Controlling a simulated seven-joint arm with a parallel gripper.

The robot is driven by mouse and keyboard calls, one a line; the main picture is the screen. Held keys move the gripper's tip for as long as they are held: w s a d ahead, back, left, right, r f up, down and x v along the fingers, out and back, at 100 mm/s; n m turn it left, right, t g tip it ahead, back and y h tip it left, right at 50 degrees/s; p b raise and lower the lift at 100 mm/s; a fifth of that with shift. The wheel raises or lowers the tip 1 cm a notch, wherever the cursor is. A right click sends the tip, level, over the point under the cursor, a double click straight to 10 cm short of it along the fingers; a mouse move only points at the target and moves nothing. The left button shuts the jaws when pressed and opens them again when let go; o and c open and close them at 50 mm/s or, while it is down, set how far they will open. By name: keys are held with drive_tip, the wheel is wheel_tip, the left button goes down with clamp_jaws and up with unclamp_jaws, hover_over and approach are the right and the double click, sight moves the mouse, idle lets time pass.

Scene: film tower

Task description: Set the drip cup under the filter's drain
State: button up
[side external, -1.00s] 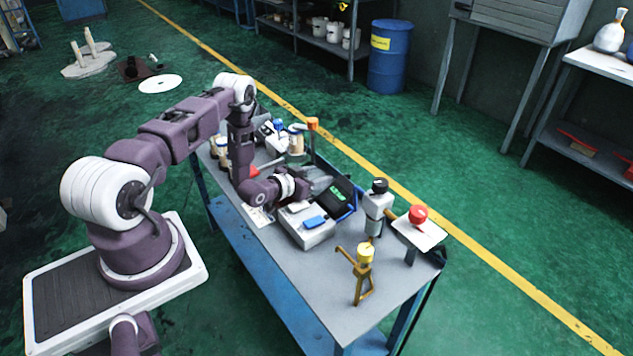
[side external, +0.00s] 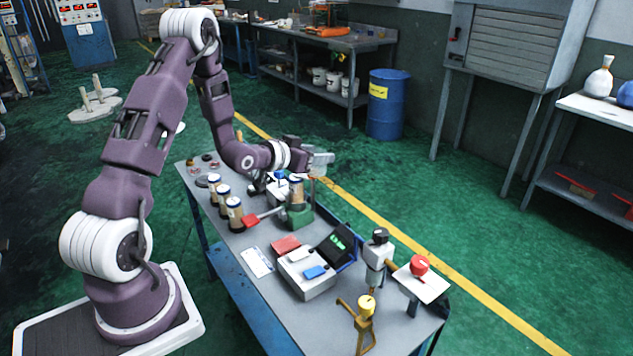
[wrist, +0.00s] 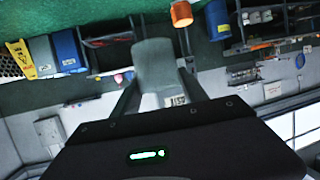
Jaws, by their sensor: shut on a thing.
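My gripper (side external: 310,160) is raised above the far part of the bench, reaching right. In the wrist view, my two dark fingers (wrist: 163,98) are shut on a grey, smooth, cup-like piece (wrist: 160,62), which looks like the drip cup. Its inside cannot be seen. In the side view it is hard to separate from the gripper. A brown cylinder with a pale top (side external: 296,194), possibly the filter, stands at a green base (side external: 298,216) below the gripper. Its drain cannot be made out.
Several brown jars with white lids (side external: 234,212) stand at the bench's left edge.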

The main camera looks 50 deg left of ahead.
wheel_tip(320, 180, up, 10)
drive_tip(key=s+d+m+g+h, duration=0.3)
drive_tip(key=s+d+m+h, duration=0.4)
drive_tip(key=s, duration=0.5)
drive_tip(key=s+d+m+g+h, duration=0.3)
drive_tip(key=s+d+m+h, duration=0.35)
drive_tip(key=s, duration=0.65)
wheel_tip(320, 180, down, 30)
drive_tip(key=r, duration=0.1)
drive_tip(key=shift+h, duration=0.35)
drive_tip(key=w+d, duration=0.3)
drive_tip(key=d, duration=0.1)
drive_tip(key=w+d, duration=0.3)
drive_tip(key=d, duration=0.2)
drive_tip(key=w+d, duration=0.3)
drive_tip(key=d, duration=0.2)
drive_tip(key=shift+w+d+f, duration=0.2)
drive_tip(key=shift+w+f, duration=0.1)
drive_tip(key=shift+w, duration=0.1)
wheel_tip(320, 180, down, 3)
drive_tip(key=shift+w+d+f, duration=0.1)
drive_tip(key=shift+f, duration=0.15)
drive_tip(key=shift+f, duration=0.2)
